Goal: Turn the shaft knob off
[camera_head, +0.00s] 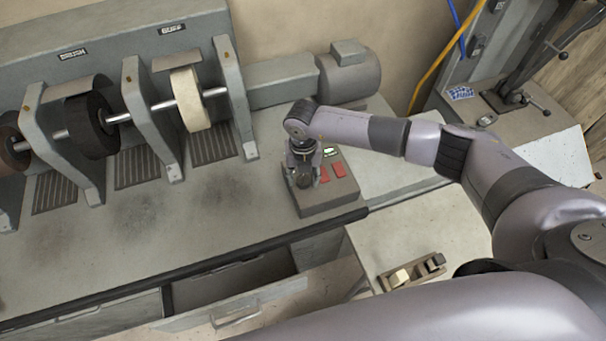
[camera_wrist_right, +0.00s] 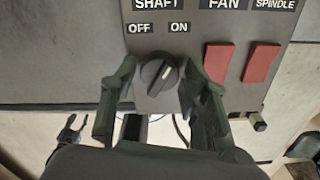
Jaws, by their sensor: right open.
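The shaft knob (camera_wrist_right: 158,74) is a dark round dial on the grey control box, under the SHAFT label with OFF and ON marks. My right gripper (camera_wrist_right: 148,92) is open, with one finger on each side of the knob. I cannot tell whether either finger touches it. In the head view my right gripper (camera_head: 303,178) is over the left part of the control box (camera_head: 330,203) and largely hides the knob. A small dark claw-like shape (camera_wrist_right: 68,132), perhaps my left gripper, shows far below in the right wrist view.
Two red switches (camera_wrist_right: 218,62) (camera_wrist_right: 262,62) sit right of the knob, under FAN and SPINDLE labels. Grinding wheels on a shaft (camera_head: 187,98) stand left of the box. An open drawer (camera_head: 235,285) is below the bench edge. The bench between is clear.

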